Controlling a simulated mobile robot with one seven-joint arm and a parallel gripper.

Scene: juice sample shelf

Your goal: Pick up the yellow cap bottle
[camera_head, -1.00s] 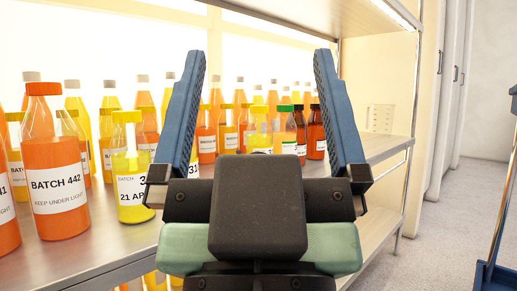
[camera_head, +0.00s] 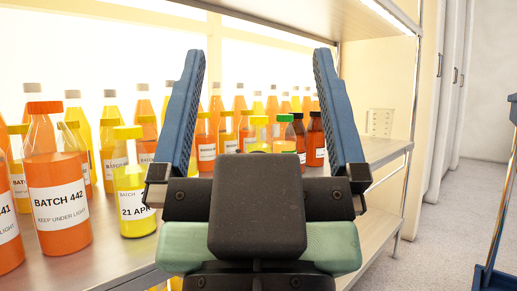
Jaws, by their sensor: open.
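My gripper (camera_head: 257,115) is open and empty, its two blue fingers spread wide and pointing toward the shelf. Several bottles have yellow caps. The nearest is a clear bottle of yellow juice (camera_head: 133,200) with a white label reading "21 APR", standing upright on the shelf just left of my left finger, which hides part of its right side. Another yellow-capped bottle (camera_head: 259,131) shows farther back between the fingers, its lower part hidden by my gripper's body. Other yellow-capped orange bottles (camera_head: 206,142) stand behind. The frames do not show which one is meant.
A large orange-capped bottle marked "BATCH 442" (camera_head: 57,195) stands at the left front. A green-capped bottle (camera_head: 284,134) and dark-capped bottles (camera_head: 315,140) stand between the fingers. A blue-framed cart (camera_head: 497,215) stands at far right.

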